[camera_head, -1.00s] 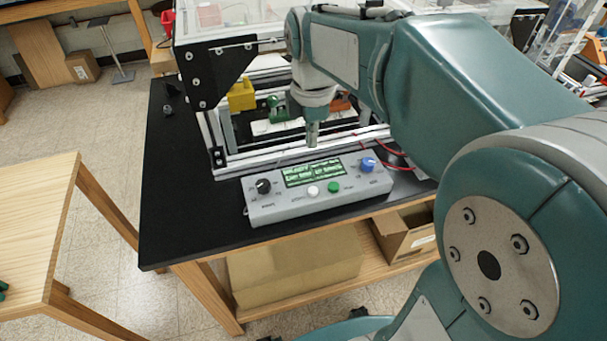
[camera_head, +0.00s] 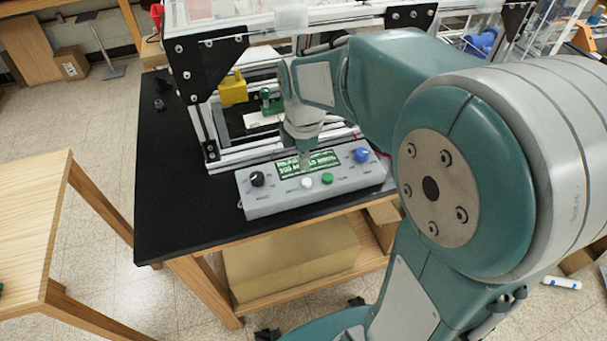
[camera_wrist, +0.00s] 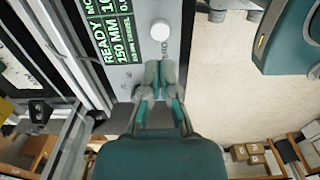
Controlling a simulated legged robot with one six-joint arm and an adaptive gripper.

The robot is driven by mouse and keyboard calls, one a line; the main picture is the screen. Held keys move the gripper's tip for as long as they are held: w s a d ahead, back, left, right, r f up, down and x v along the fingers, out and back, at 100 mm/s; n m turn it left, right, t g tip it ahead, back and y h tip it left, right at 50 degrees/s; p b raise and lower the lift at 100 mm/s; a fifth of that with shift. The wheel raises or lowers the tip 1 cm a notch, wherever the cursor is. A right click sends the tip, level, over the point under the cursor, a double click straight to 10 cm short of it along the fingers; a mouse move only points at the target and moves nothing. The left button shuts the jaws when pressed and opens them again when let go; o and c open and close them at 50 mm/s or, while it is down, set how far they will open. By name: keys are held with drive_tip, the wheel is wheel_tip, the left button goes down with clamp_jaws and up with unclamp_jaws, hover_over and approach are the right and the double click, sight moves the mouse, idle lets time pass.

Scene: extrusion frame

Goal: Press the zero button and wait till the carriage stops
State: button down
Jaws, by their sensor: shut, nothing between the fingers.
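The grey control box (camera_head: 283,205) lies on the black bench top. It has a lit green display (camera_head: 322,160), a white button (camera_head: 307,182) and a green button (camera_head: 327,178). My gripper (camera_head: 305,165) is shut and empty, pointing down over the display, just behind the white button. In the wrist view, my shut fingertips (camera_wrist: 160,66) are beside the white button (camera_wrist: 159,30), apart from it in the picture; contact cannot be seen. A partly hidden label by it ends in "RO". The display reads "READY" and "150 MM". Which part is the carriage is unclear.
The extrusion frame (camera_head: 250,152) stands behind the box, with a yellow block (camera_head: 232,90) and a green part (camera_head: 270,102) inside. A black knob (camera_head: 257,179) and a blue knob (camera_head: 361,155) flank the buttons. A wooden table (camera_head: 30,215) is at left.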

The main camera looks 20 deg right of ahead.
sight(303, 182)
drive_tip(key=shift+f, duration=2.55)
drive_tip(key=shift+f, duration=0.1)
